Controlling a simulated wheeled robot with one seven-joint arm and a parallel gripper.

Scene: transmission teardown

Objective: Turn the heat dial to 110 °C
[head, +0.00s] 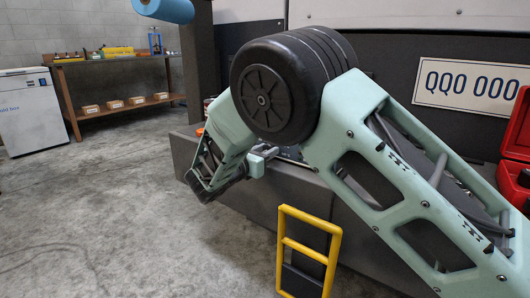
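No heat dial can be made out in the head view. My pale green arm crosses the right half of the picture and bends at a large black joint. Its far section points down and left over the grey bench (290,186). My arm hides much of the bench top.
A yellow frame (308,250) stands before the bench. An open red case (513,180) is at the right edge. A white chest-like unit (28,112) and a wooden shelf bench (115,58) with small boxes stand at the back left. The concrete floor at left is clear.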

